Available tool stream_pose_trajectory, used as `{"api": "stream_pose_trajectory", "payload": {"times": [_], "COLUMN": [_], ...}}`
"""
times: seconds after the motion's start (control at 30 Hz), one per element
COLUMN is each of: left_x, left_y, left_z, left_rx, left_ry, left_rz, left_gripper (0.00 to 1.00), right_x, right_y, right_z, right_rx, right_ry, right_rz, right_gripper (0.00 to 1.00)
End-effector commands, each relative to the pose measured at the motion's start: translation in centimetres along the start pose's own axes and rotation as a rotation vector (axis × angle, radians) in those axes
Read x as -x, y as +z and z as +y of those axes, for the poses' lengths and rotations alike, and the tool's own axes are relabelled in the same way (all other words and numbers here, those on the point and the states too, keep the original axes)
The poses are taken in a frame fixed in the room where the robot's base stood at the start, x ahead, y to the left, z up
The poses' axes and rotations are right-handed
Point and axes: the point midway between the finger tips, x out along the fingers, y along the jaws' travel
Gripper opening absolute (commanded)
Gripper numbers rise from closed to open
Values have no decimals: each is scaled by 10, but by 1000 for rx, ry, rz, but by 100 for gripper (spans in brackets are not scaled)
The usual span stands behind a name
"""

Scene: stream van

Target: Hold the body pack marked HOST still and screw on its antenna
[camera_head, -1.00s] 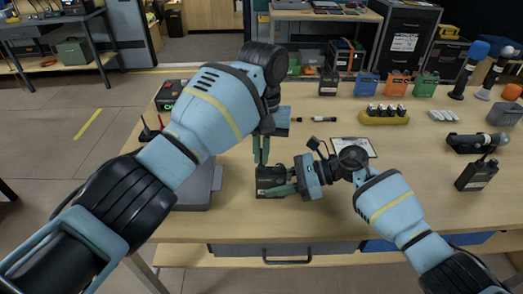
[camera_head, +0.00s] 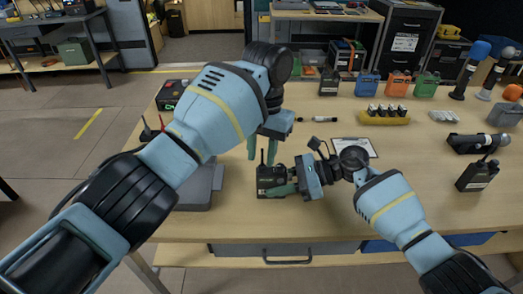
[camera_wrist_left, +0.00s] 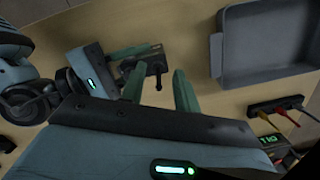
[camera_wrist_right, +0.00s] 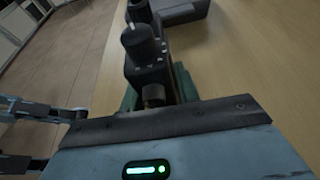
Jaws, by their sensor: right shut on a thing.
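A small black body pack (camera_head: 271,178) stands near the table's front edge; its label is too small to read. A thin dark antenna (camera_head: 262,157) rises upright from its top left. I cannot tell how tightly it is seated. My right gripper (camera_head: 284,189) is shut on the pack's lower part from the right. My left gripper (camera_head: 263,148) is open above the pack, its fingers apart and empty around the antenna's upper end. In the left wrist view the pack (camera_wrist_left: 154,62) and antenna (camera_wrist_left: 158,82) show between the open fingers. The right wrist view shows the pack (camera_wrist_right: 150,72) between its fingers.
A grey tray (camera_head: 200,190) lies left of the pack, partly behind my left arm. Another body pack (camera_head: 477,176) stands at the right. A clipboard (camera_head: 354,147), a marker-like rod (camera_head: 317,119) and a yellow battery holder (camera_head: 384,119) lie behind. The table's front edge is close.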

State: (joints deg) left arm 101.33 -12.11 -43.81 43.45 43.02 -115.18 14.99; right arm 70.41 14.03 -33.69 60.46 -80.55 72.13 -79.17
Motion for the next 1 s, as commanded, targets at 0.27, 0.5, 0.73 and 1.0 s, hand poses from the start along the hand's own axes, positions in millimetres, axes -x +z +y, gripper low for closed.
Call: {"api": "stream_pose_trajectory", "payload": {"times": [0.27,0.5,0.73,1.0], "left_x": [25,59,74,75], "left_y": [0,0,0,0], "left_z": [-1,0,0,0], "left_rx": [1,2,0,0], "left_ry": [-4,-2,-1,0], "left_rz": [4,1,0,0], "left_gripper": [31,31,31,31], "right_x": [0,0,0,-1], "right_y": [0,0,0,0], "right_z": [0,0,0,0], "right_rx": [0,0,0,0], "right_ry": [1,1,1,1], "right_rz": [0,0,0,0], "right_gripper": [2,2,2,2]}}
